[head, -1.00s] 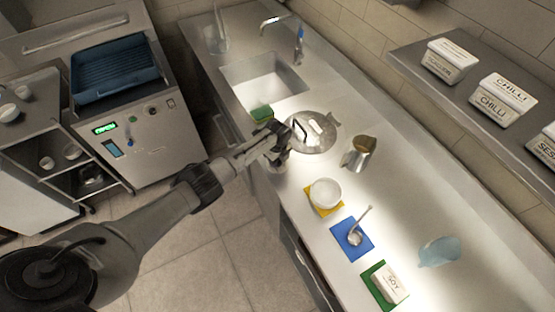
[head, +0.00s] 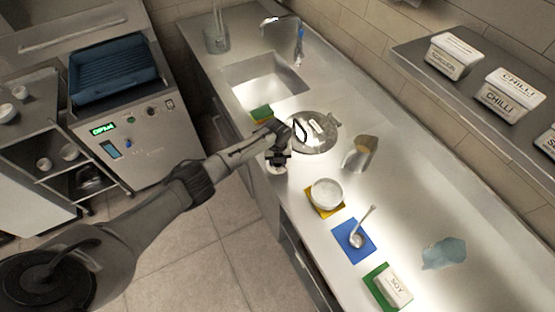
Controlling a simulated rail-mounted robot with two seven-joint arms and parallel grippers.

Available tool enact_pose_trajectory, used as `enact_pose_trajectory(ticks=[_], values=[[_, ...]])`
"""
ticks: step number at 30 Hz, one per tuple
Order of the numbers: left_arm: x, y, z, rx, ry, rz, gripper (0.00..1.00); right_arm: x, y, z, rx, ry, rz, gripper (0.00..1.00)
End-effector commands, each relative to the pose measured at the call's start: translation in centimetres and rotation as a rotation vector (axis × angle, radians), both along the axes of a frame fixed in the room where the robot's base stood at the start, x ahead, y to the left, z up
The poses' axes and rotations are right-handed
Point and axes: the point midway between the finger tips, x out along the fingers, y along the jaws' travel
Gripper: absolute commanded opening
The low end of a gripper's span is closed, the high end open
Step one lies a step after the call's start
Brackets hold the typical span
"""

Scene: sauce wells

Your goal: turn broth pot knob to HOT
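The broth pot's round metal lid (head: 318,146) is set in the counter, with a dark loop handle and a small white label on top. My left gripper (head: 278,160) is at the counter's front edge, just left of and below the lid. It points down, and its fingers are too small and dark to tell whether they are open or shut. The knob and any HOT mark cannot be made out; the gripper and wrist cover that part of the edge. My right gripper is out of view.
A green sponge (head: 261,113) lies by the sink (head: 268,82). A dishwasher-like machine (head: 128,142) is at left.

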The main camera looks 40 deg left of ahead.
Motion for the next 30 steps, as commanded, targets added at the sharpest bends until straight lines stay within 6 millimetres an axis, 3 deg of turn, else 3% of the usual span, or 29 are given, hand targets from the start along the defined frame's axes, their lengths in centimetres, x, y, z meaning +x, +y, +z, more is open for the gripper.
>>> enact_pose_trajectory(ticks=[15,16,18,24,30], values=[[0.05,-0.06,0.12,-0.001,0.0,-0.017,0.16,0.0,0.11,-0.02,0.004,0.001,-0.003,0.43],[0.05,-0.06,0.12,-0.001,0.0,-0.017,0.41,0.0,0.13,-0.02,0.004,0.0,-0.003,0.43],[0.04,-0.06,0.12,-0.001,0.0,-0.016,0.48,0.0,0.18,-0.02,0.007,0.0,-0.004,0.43],[0.02,-0.04,0.06,0.0,0.0,-0.016,0.65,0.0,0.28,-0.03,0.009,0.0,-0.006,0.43],[0.01,-0.02,0.07,0.0,0.0,-0.015,0.65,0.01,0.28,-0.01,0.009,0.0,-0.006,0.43]])
